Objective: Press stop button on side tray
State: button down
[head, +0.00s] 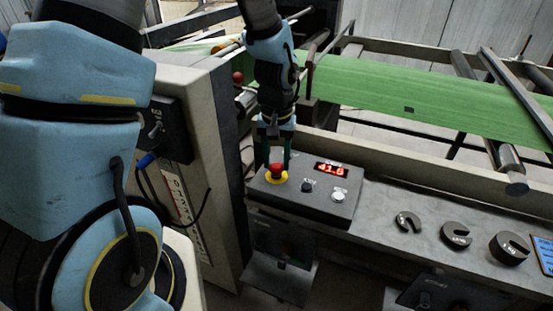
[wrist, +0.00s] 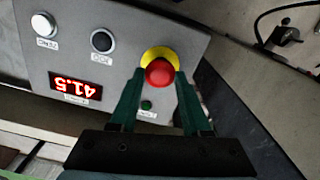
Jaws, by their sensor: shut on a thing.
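The red mushroom stop button (head: 278,168) with a yellow collar stands at the left of a grey control box (head: 318,209), which sits on the side tray (head: 385,205). In the wrist view the red button (wrist: 159,73) is at upper middle, between my green fingertips. My gripper (head: 277,160) points down over the box from above. Its fingers (wrist: 160,80) are shut on the red button, one on each side. Whether the button is pushed in, I cannot tell.
The box also has a red display (head: 331,169) reading 41.5, a black button (head: 307,187) and a white button (head: 338,196). Several slotted dark weights (head: 456,235) lie on the tray to the right. A grey cabinet (head: 205,150) stands left; green sheet (head: 400,95) runs behind.

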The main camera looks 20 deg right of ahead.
aim_at(276, 166)
dwell(0.5)
jog(key=shift+f+b, duration=0.5)
jog(key=shift+f, duration=0.1)
jog(key=shift+c, duration=1.7)
grip_release()
jog(key=shift+r, duration=0.1)
notch_tip(276, 166, up, 11)
jog(key=b, duration=0.1)
